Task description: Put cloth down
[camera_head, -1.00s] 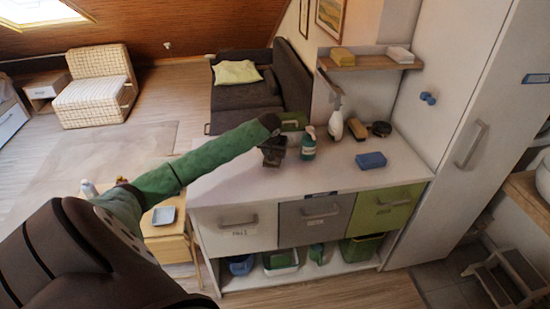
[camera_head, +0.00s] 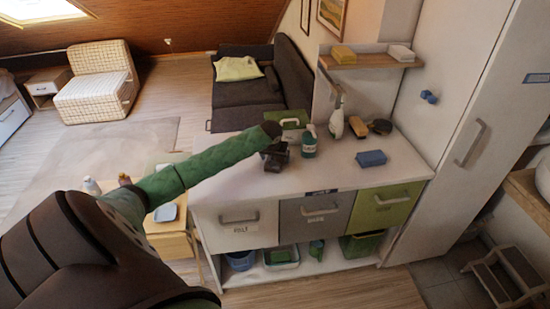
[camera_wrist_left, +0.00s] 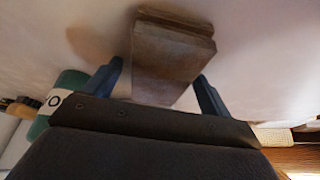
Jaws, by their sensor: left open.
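A grey-brown folded block, seemingly the cloth (camera_wrist_left: 172,58), shows in the left wrist view against the white counter top. My left gripper (camera_wrist_left: 160,80) is open, with one blue finger on each side of the block's near end. I cannot tell whether the fingers touch it. In the head view my left gripper (camera_head: 276,157) is a dark shape low over the counter (camera_head: 235,188), left of the spray bottles. The cloth cannot be made out there. My right gripper is not in view.
A green-labelled bottle (camera_head: 309,142) stands close right of my gripper, with a green box (camera_head: 291,119) behind. The front of the counter is clear.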

